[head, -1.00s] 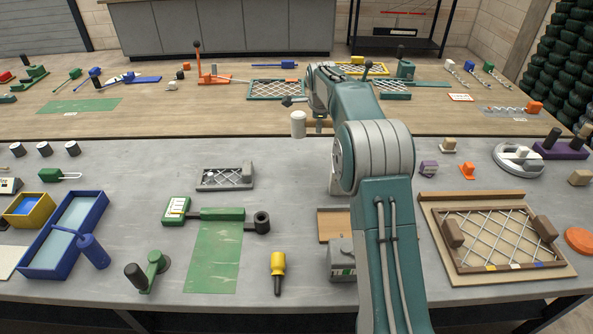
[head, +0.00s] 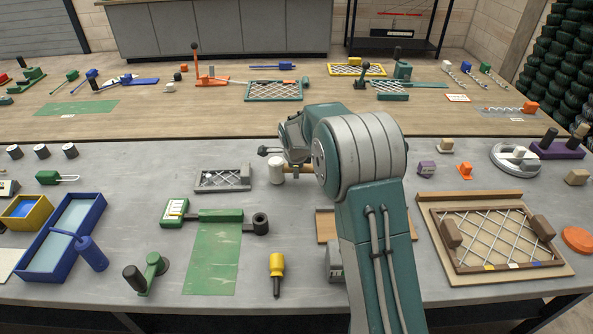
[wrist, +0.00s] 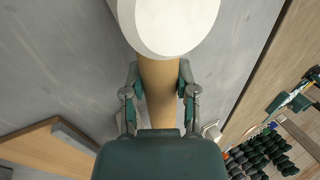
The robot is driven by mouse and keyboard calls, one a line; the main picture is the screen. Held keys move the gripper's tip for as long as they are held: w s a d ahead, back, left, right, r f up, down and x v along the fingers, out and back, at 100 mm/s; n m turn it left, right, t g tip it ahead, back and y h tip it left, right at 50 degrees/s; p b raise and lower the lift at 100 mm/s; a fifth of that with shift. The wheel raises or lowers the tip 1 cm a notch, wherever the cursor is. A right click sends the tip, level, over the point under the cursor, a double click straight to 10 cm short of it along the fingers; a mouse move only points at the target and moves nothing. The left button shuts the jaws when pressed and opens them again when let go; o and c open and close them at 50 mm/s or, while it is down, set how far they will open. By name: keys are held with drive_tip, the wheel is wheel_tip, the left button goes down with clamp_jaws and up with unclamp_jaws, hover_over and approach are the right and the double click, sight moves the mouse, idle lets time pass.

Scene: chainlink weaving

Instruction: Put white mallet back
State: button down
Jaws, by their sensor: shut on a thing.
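The white mallet has a white cylindrical head (head: 277,171) and a tan handle (head: 303,168). In the head view it is over the grey table, with its head to the left and its handle running right towards my arm. My gripper (wrist: 160,95) is shut on the tan handle (wrist: 158,72), one finger on each side, just behind the white head (wrist: 170,20). In the head view my arm partly hides the gripper and the rest of the handle. A tan wooden board with a raised edge (head: 324,228) lies on the table below, partly hidden by my arm.
A grey tray with a mesh (head: 222,181) lies left of the mallet. A framed mesh panel (head: 497,240) lies at right. Bare table shows between these things.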

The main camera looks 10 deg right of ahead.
drive_tip(key=shift+f, duration=0.4)
drive_tip(key=shift+c, duration=2)
unclamp_jaws()
drive_tip(key=shift+f, duration=0.1)
